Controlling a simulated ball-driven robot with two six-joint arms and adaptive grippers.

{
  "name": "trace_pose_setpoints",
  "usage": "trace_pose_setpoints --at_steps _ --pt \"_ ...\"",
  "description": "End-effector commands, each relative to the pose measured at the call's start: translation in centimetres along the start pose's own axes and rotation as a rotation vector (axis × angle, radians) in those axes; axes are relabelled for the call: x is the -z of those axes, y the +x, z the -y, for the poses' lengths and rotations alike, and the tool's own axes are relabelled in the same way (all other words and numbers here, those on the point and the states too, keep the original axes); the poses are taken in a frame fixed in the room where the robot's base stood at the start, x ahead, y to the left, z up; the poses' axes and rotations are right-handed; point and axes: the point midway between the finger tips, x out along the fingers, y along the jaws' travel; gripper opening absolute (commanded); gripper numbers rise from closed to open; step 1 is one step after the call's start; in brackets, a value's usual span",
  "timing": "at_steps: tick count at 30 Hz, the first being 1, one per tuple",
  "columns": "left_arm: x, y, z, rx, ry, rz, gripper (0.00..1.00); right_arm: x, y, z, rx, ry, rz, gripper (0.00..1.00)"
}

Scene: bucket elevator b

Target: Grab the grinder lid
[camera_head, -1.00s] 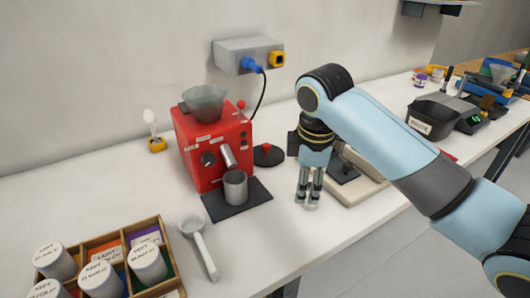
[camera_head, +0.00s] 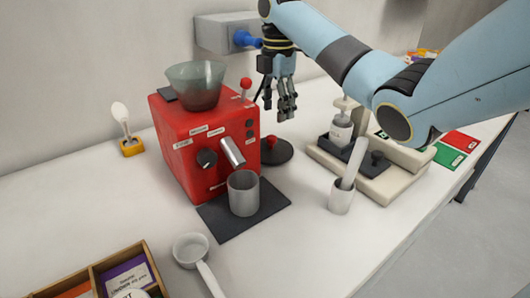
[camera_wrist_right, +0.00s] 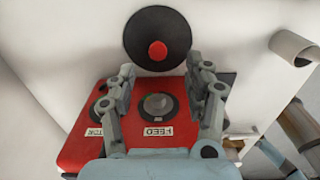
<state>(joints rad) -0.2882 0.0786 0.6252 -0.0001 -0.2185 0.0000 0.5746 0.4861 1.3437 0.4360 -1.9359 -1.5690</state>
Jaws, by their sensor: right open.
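The grinder lid (camera_head: 281,157) is a round dark disc with a red knob. It lies flat on the white table just right of the red grinder (camera_head: 175,150), and the gripper is above it in the head view. In the right wrist view the lid (camera_wrist_right: 138,38) is at the top centre, its red knob just beyond the fingertips. My right gripper (camera_head: 278,107) points down, open and empty, in the air above the lid. My left gripper is not in view.
A metal cup (camera_head: 243,196) stands on a dark mat before the grinder, with a glass hopper (camera_head: 196,88) on top. A scale-like beige stand (camera_head: 385,185) and a white cup (camera_head: 341,200) are to the right. A wall socket box (camera_head: 215,33) is behind.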

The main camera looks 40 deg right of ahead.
Motion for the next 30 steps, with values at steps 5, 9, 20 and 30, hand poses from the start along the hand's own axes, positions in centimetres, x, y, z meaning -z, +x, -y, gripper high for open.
trace_pose_setpoints --at_steps 5,9,20,30 --pt "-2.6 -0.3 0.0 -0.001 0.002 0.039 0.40 0.1 2.8 0.0 0.002 0.000 0.000 0.52" --pt "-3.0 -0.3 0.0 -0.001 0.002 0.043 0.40 0.2 3.8 -0.1 -0.001 0.000 0.000 0.52" --pt "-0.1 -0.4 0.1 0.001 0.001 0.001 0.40 1.1 8.5 -0.6 0.000 0.001 0.001 0.52" --pt "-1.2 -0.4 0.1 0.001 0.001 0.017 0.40 1.1 8.9 -0.6 -0.001 0.001 0.001 0.43"
